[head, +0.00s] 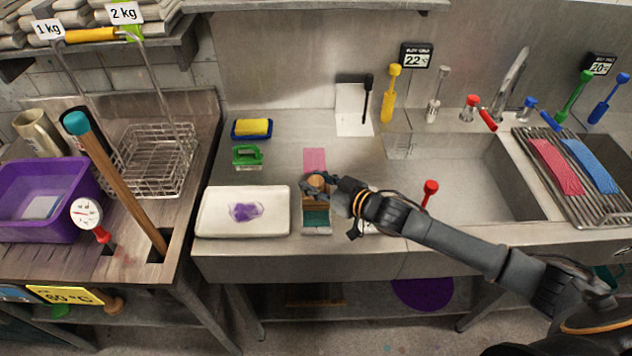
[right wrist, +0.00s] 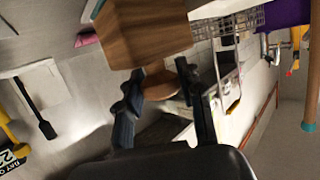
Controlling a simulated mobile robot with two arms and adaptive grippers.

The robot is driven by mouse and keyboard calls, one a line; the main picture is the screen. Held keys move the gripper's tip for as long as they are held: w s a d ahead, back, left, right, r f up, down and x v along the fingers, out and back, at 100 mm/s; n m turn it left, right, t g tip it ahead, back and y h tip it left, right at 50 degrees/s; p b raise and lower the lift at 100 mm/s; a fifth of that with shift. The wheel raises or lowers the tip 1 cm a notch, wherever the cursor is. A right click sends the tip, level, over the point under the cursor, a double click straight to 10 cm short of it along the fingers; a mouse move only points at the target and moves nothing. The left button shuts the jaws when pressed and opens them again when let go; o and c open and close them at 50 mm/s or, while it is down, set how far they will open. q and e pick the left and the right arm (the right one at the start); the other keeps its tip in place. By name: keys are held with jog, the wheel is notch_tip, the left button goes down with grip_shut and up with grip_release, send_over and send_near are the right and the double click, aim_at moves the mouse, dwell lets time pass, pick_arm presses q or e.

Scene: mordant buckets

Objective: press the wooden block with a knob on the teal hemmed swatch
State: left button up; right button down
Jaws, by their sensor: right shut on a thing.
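The teal hemmed swatch (head: 316,218) lies on a small pale board (head: 317,231) near the front edge of the steel counter, partly covered from view by the block and gripper. My right gripper (head: 330,186) is shut on the knob of the wooden block. The brown block (head: 309,201) shows over the far part of the swatch; I cannot tell whether it touches it. In the right wrist view the block (right wrist: 148,32) fills the top, with its round knob (right wrist: 160,82) between the fingers (right wrist: 162,98). My left gripper is not in view.
A white tray (head: 212,211) with a purple stain stands left of the swatch. A pink swatch (head: 314,158) lies behind it. The sink (head: 480,175) is to the right.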

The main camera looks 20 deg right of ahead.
jog(key=shift+s+f, duration=0.1)
jog(key=shift+f, duration=0.3)
dwell(3.1)
dwell(2.1)
notch_tip(320, 180, up, 2)
jog(key=shift+r+p, duration=0.25)
jog(key=shift+p, duration=0.8)
notch_tip(320, 180, up, 6)
jog(key=p, duration=0.5)
jog(key=shift+p, duration=0.3)
